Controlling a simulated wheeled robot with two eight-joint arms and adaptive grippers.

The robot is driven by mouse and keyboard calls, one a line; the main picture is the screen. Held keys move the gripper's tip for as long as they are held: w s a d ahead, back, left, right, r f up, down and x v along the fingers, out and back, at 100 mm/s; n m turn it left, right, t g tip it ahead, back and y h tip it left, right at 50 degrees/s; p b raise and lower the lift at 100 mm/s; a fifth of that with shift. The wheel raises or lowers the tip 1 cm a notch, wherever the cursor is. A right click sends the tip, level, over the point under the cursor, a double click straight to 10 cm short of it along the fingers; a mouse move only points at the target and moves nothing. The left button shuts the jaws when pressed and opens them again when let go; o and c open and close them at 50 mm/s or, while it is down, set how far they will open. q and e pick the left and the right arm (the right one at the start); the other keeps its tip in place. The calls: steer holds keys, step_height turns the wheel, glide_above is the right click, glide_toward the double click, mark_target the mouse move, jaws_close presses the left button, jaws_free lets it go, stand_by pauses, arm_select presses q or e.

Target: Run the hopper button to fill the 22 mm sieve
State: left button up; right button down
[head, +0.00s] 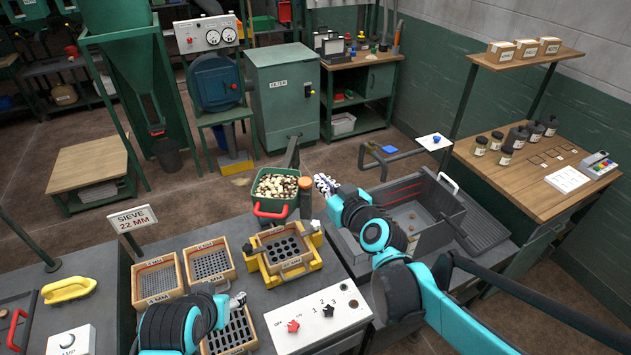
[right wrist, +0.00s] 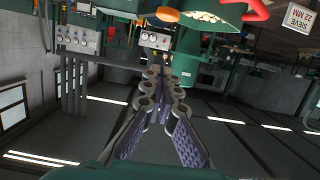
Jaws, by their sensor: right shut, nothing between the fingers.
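A square sieve (head: 283,246) with large round holes sits in a yellow frame (head: 315,262) on the bench; its label is too small to read surely. A green hopper (head: 258,205) with a red handle stands just behind it, holding pale and brown pieces. A sign (head: 134,219) reads SIEVE 22 MM. A white panel (head: 318,318) with knobs is in front of the sieve. My right gripper (head: 325,185) is shut and empty, right of the hopper; it also shows in the right wrist view (right wrist: 163,80). My left gripper (head: 238,299) is over a slotted sieve (head: 232,333), jaws unclear.
Two more sieves (head: 209,263) (head: 157,280) lie left of the yellow frame. A yellow brush (head: 69,290) and a white button box (head: 71,340) are at far left. A dark sink (head: 415,215) is to the right. A brown knobbed post (head: 305,186) stands beside the hopper.

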steer(key=b, duration=0.1)
glide_above(307, 185)
step_height(307, 185, down, 2)
steer(key=f, duration=0.1)
steer(key=f+b, duration=0.1)
steer(key=shift+s+d+f, duration=0.15)
steer(key=shift+d+f, duration=0.05)
steer(key=shift+f, duration=0.1)
steer(key=shift+s+f, duration=0.1)
steer(key=shift+f, duration=0.75)
step_height(307, 185, down, 2)
steer(key=shift+f+b, duration=0.1)
steer(key=shift+b, duration=1)
steer(key=shift+s, duration=0.1)
stand_by(4.7)
